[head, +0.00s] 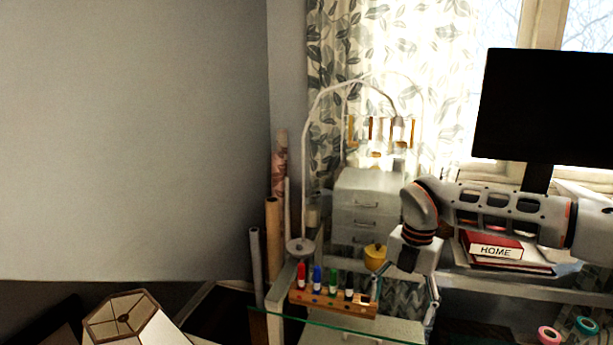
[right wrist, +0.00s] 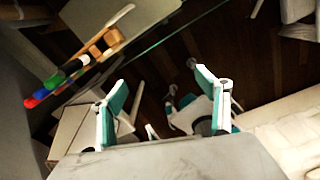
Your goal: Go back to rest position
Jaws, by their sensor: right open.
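My right arm comes in from the right in the head view, in front of the desk and window. My right gripper (head: 402,300) points down and is open, beside the right end of the wooden marker rack (head: 333,305). In the right wrist view its two teal-lined fingers stand apart (right wrist: 160,80) with nothing held between them. The coloured markers (right wrist: 58,83) show at the upper left there, apart from the fingers. My left gripper does not show in the head view.
The glass edge (head: 340,328) runs below the rack. A white drawer unit (head: 365,205), a yellow pot (head: 375,256), a red HOME binder (head: 495,246) and a black monitor (head: 545,107) surround my right arm. A lampshade (head: 130,318) stands at lower left.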

